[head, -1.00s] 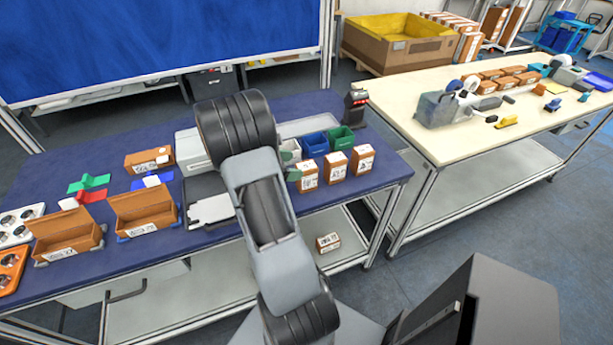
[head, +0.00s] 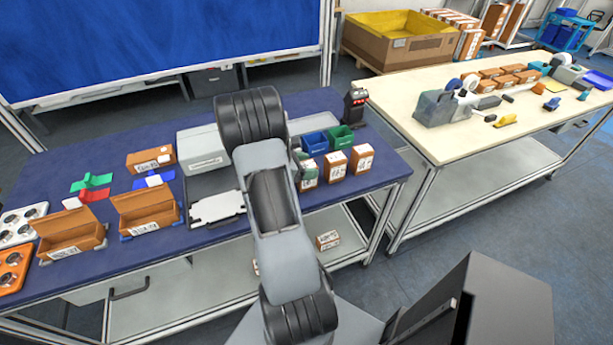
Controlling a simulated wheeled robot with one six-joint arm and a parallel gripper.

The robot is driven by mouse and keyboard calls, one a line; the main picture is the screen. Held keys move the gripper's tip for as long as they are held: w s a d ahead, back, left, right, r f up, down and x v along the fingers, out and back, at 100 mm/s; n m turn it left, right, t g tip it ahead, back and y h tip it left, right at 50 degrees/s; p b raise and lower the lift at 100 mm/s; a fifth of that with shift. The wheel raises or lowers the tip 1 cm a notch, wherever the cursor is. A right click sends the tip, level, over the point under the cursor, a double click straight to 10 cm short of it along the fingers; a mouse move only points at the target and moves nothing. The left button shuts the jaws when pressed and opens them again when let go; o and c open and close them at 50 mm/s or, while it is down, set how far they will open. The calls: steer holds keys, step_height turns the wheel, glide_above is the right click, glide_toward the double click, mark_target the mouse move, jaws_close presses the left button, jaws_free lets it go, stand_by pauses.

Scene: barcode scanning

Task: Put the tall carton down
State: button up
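Three small brown cartons with white labels stand in a row at the right end of the blue table: a left one (head: 309,178), a middle one (head: 336,167) and a right one (head: 361,160). I cannot tell which of them, if any, is the tall carton. My own arm covers the area just left of the row and hides my gripper and whatever it may hold. A small dark green piece shows between my arm and the left carton; I cannot tell what it is.
A blue bin (head: 315,143) and a green bin (head: 341,138) stand behind the cartons. A black scanner-like device (head: 355,106) stands at the back right corner. Open brown boxes (head: 146,209) sit at left. Another carton (head: 328,240) lies on the lower shelf. The cream table (head: 440,145) is at right.

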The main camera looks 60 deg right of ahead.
steer(key=c, duration=0.9)
steer(key=shift+r, duration=0.1)
steer(key=shift+c, duration=0.2)
